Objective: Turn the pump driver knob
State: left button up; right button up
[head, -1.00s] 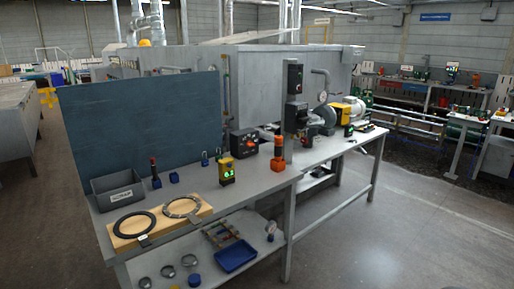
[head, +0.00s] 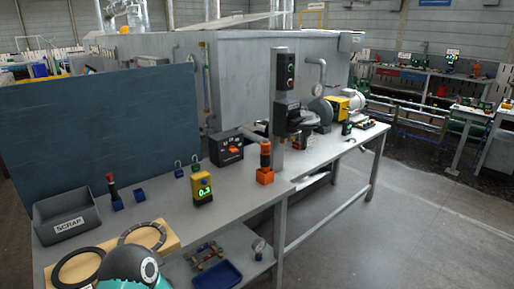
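A dark control box (head: 226,147) stands on the grey workbench, left of the post. An orange-red knob (head: 235,151) is on its front, below a row of small dark details. I cannot read its markings or the knob's exact setting. The pump unit (head: 319,110) with a yellow and white motor (head: 349,102) stands farther along the bench. Neither gripper shows in the head view. A rounded teal and black part of my own arm rises at the bottom edge, left of centre.
A yellow meter (head: 202,188) with a green display and an orange device (head: 265,165) stand in front of the box. The post carries a switch box (head: 286,70). A grey scrap bin (head: 68,214) and black rings lie left. Bare bench lies around the meter.

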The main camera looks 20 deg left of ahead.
aim_at(232, 149)
jog(key=u, duration=0.2)
jog(key=i, duration=0.85)
jog(key=u, duration=0.5)
